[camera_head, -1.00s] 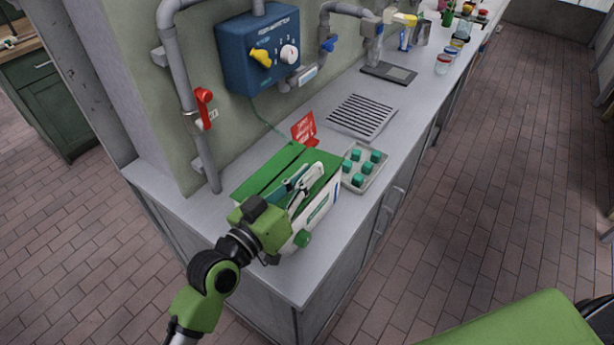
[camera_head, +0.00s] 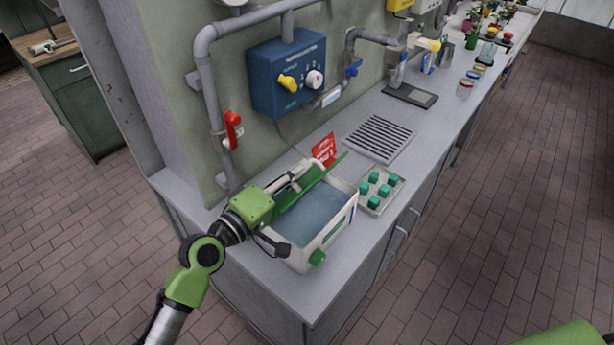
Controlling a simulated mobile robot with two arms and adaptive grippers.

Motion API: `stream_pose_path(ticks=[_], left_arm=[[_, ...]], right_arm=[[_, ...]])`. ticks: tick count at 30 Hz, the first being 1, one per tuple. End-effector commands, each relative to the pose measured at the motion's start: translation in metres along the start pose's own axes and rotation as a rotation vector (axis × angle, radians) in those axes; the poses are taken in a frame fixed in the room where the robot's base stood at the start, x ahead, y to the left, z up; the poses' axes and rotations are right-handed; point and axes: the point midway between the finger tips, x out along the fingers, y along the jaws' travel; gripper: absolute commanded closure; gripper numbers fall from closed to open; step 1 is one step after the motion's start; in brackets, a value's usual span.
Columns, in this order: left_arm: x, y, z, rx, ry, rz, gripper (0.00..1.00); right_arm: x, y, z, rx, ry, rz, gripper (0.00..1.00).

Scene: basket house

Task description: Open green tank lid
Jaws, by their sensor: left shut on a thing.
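The tank (camera_head: 339,228) is a white box with a green knob (camera_head: 317,258) on its front, standing on the grey counter. Its top is uncovered and a grey-blue surface shows inside. The green lid (camera_head: 305,187) is tilted up over the tank's back left side. My left gripper (camera_head: 298,182) is at the lid, shut on it, and its arm comes in from the lower left. The gripper body hides part of the lid and the tank's left rim. My right gripper is not in view.
A tray of green cubes (camera_head: 362,200) is right of the tank, and a red sign (camera_head: 325,149) stands behind it. A blue control box (camera_head: 263,97) and grey pipes are on the wall. The counter's drain grille (camera_head: 379,138) is clear.

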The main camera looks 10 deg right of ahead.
Motion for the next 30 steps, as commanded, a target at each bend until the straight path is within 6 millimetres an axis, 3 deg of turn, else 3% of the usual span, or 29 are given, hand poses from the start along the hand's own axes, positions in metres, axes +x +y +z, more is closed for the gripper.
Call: stream_pose_path(ticks=[15, 30], left_arm=[[0.000, -0.015, -0.028, -0.380, -0.007, -0.004, 1.00], [0.001, -0.019, -0.033, -0.472, -0.009, -0.004, 1.00]], right_arm=[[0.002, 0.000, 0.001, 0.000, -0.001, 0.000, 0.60], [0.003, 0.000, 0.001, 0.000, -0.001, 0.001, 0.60]])
